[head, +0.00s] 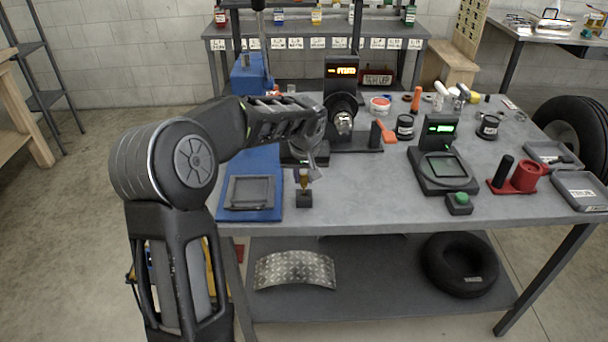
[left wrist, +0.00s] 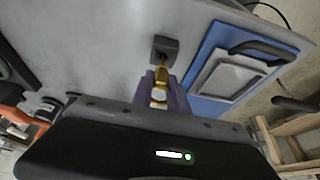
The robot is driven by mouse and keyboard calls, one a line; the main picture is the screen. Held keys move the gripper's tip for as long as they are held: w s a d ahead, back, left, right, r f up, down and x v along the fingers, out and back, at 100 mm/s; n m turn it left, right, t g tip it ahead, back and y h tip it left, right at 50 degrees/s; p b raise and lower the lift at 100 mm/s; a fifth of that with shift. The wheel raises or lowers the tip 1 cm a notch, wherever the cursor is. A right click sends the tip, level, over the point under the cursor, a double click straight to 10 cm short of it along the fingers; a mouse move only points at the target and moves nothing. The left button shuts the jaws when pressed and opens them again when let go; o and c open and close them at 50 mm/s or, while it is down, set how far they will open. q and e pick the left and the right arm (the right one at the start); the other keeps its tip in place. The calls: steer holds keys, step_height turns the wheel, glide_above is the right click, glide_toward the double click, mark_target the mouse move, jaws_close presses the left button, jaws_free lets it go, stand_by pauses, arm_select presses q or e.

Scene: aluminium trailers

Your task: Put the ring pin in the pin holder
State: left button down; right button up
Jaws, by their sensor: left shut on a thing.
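The brass-coloured ring pin (left wrist: 159,78) is held between the fingers of my left gripper (left wrist: 163,96), which is shut on it. In the head view the pin (head: 304,180) stands about upright under my left gripper (head: 311,172). The pin holder is a small dark block (head: 304,199) near the table's front edge; it also shows in the left wrist view (left wrist: 167,46). The pin's lower end meets the top of the holder. I cannot tell how deep it sits in it. My right gripper is out of view.
A blue mat (head: 261,200) with a grey tray (head: 250,192) lies just left of the holder. The table between holder and scale is clear.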

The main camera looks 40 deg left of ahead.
arm_select(q)
steer(key=shift+f, duration=0.15)
steer(key=c, duration=1.3)
jaws_free()
steer(key=shift+r, duration=0.25)
steer(key=v, duration=1.2)
steer(key=shift+b, duration=0.4)
steer(key=shift+f, duration=0.1)
